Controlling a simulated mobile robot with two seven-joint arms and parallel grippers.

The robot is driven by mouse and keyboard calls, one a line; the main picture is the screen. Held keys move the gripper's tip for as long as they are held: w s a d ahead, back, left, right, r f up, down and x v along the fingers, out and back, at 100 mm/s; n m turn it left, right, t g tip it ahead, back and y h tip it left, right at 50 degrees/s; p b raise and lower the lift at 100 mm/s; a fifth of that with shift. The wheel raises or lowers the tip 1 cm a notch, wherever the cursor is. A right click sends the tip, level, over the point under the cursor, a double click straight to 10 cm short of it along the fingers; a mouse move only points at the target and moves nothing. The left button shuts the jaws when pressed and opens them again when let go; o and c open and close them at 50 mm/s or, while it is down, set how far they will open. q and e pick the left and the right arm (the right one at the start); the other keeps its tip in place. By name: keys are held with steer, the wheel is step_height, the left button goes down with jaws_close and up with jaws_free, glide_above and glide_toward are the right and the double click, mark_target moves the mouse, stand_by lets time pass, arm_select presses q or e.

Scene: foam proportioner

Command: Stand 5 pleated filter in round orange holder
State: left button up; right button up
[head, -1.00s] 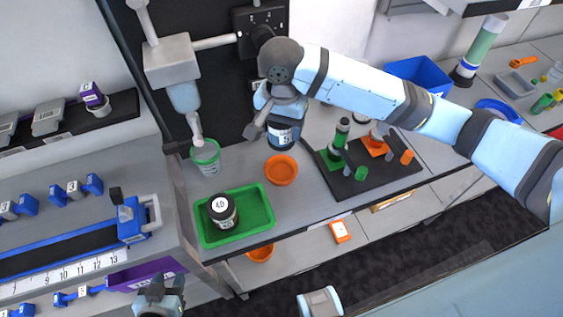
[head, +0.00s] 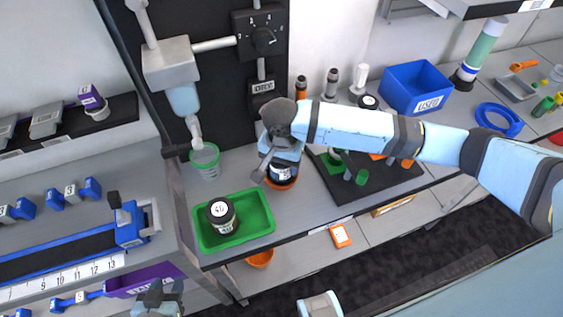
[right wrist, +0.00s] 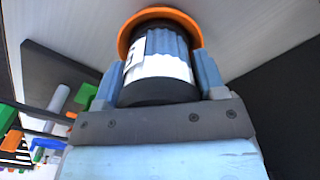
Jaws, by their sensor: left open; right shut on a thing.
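The pleated filter (right wrist: 158,62) is blue with dark ends and a white label, part of a digit showing. My right gripper (right wrist: 156,80) is shut on its sides. The round orange holder (right wrist: 128,35) rings the filter's far end in the right wrist view. In the head view the filter (head: 284,172) is upright over the orange holder (head: 279,186), which is mostly hidden by filter and gripper (head: 273,168). I cannot tell whether the filter rests on the holder's floor. My left gripper (head: 157,300) is open and empty at the bottom edge.
A green cup (head: 205,160) is behind the tray. A black board (head: 345,190) with green and orange parts lies to the right. A blue bin (head: 415,88) stands further back.

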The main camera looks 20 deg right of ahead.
steer(key=shift+f, duration=0.2)
steer(key=o, duration=0.9)
steer(key=shift+f, duration=0.1)
steer(key=shift+o, duration=0.3)
steer(key=shift+r, duration=0.45)
step_height(320, 180, up, 11)
steer(key=shift+p, duration=0.3)
steer(key=shift+r, duration=0.4)
